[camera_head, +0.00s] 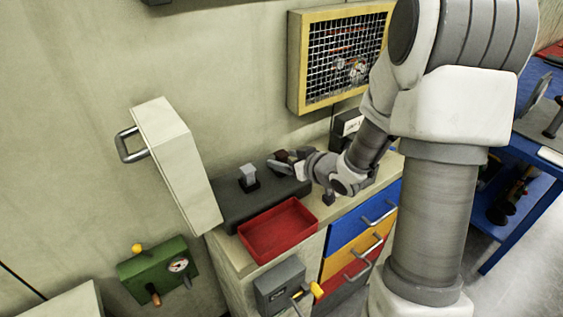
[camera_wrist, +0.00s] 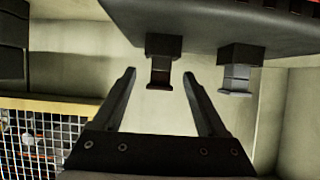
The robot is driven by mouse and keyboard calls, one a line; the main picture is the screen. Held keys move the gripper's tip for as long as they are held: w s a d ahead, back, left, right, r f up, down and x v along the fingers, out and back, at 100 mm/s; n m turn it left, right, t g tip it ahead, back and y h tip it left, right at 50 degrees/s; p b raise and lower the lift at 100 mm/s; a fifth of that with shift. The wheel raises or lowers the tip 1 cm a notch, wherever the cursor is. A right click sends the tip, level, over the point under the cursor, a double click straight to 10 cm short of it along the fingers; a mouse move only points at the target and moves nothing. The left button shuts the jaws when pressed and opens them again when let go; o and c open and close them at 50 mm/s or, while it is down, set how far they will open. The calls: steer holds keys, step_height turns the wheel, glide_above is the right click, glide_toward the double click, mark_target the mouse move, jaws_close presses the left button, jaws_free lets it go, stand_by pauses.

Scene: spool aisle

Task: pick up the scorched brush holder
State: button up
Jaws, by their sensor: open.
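The likely scorched brush holder is a dark, brownish block (camera_wrist: 161,66) on a dark grey base (camera_wrist: 205,20), which appears inverted in the wrist view. A cleaner grey holder (camera_wrist: 236,78) sits on the same base beside it. My gripper (camera_wrist: 159,76) is open, with the brown holder appearing between its two fingertips. I cannot tell how deep it lies between them, and no contact shows. In the head view, my gripper (camera_head: 279,163) is at the back right of the base (camera_head: 240,207), and the brown holder (camera_head: 283,156) is partly hidden there. The grey holder (camera_head: 248,176) stands left of it.
A red tray (camera_head: 278,232) sits in front of the base on the cabinet. A yellow-framed mesh box (camera_head: 298,62) is on the wall behind. A pale panel with a handle (camera_head: 178,165) stands to the left. My arm hides the cabinet's right part.

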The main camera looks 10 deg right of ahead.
steer(key=shift+x, duration=1.1)
steer(key=shift+r, duration=0.1)
jaws_close()
